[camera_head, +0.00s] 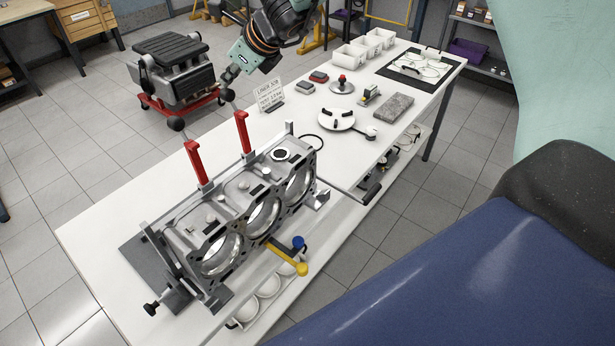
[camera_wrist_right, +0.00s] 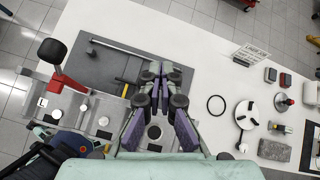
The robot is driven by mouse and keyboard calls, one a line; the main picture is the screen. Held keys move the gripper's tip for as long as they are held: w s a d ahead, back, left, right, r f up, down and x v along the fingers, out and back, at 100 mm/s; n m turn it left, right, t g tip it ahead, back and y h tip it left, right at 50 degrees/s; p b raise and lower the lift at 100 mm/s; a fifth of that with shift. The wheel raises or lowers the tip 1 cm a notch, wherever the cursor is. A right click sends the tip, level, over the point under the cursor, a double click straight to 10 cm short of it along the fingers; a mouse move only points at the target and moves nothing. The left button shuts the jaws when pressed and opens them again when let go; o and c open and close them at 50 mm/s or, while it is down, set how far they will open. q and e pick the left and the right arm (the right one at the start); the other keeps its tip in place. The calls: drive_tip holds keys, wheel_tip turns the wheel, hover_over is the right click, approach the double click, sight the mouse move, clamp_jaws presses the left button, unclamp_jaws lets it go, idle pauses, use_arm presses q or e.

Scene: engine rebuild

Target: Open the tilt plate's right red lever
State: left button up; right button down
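The tilt plate (camera_head: 150,240) carries a grey engine block (camera_head: 225,215). Two red levers with black ball knobs stand upright behind the block: the right lever (camera_head: 242,132) and the left lever (camera_head: 195,163). My right gripper (camera_head: 229,75) is just above the right lever's knob (camera_head: 227,95) in the head view; I cannot tell if they touch. In the right wrist view my right gripper (camera_wrist_right: 160,72) has its purple fingers drawn together at the tips, with nothing seen between them. One red lever (camera_wrist_right: 72,82) shows left of it there, apart. My left gripper is out of view.
A small sign (camera_head: 270,96) stands on the white table beyond the block. A round white fixture (camera_head: 337,119), a grey block (camera_head: 394,107) and white bins (camera_head: 365,48) lie farther right. A black engine on a red stand (camera_head: 180,75) is on the floor behind the table.

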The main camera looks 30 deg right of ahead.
drive_tip(key=shift+s+a+f, duration=0.1)
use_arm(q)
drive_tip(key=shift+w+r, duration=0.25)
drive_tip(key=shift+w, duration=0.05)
use_arm(e)
drive_tip(key=shift+f, duration=0.1)
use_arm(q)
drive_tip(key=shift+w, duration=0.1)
use_arm(e)
drive_tip(key=shift+f, duration=0.1)
drive_tip(key=shift+s+f, duration=0.1)
